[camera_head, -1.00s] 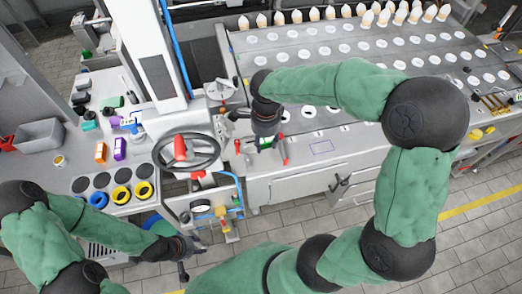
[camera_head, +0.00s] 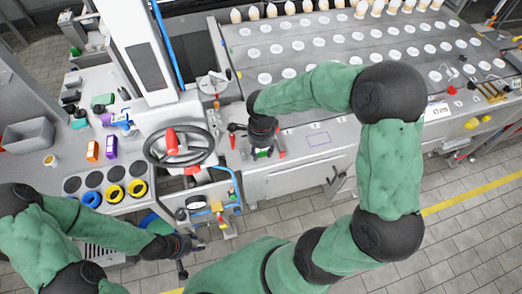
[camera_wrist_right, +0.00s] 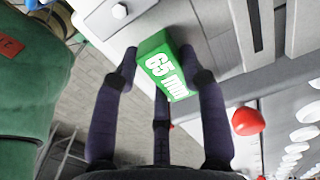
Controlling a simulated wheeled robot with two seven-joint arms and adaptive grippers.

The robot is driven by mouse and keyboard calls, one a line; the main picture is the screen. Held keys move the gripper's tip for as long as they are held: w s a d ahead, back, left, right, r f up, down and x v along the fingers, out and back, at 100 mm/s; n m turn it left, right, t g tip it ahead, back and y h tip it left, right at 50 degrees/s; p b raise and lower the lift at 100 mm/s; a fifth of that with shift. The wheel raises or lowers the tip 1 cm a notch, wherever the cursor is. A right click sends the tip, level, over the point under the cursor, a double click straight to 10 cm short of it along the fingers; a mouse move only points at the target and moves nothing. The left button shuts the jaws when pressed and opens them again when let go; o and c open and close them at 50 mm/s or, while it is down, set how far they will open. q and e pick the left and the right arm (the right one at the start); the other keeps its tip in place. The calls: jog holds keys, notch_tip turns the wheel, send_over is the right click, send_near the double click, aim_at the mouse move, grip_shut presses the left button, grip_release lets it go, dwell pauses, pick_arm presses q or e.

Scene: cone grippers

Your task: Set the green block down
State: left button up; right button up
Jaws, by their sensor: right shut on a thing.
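In the head view my right gripper (camera_head: 263,147) points down near the front edge of the grey machine top (camera_head: 340,150). Only a small green and white part of the block (camera_head: 263,153) shows there below the fingers. I cannot tell whether the block touches the surface. My left gripper (camera_head: 182,258) is low at the lower left, away from the block; its finger opening is unclear.
A black handwheel (camera_head: 180,146) with a red handle stands left of my right gripper. A red knob (camera_wrist_right: 248,121) is close to the fingers in the wrist view. Several white cones (camera_head: 320,6) line the back. A bench with coloured rings (camera_head: 115,194) is at the left.

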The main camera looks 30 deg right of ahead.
aim_at(261, 151)
jog(key=shift+r, duration=0.1)
jog(key=shift+f, duration=0.2)
jog(key=o, duration=1.3)
jog(key=shift+c, duration=0.2)
jog(key=shift+r, duration=0.15)
jog(key=shift+r, duration=0.25)
notch_tip(261, 151, up, 12)
jog(key=p, duration=0.2)
jog(key=shift+f, duration=0.2)
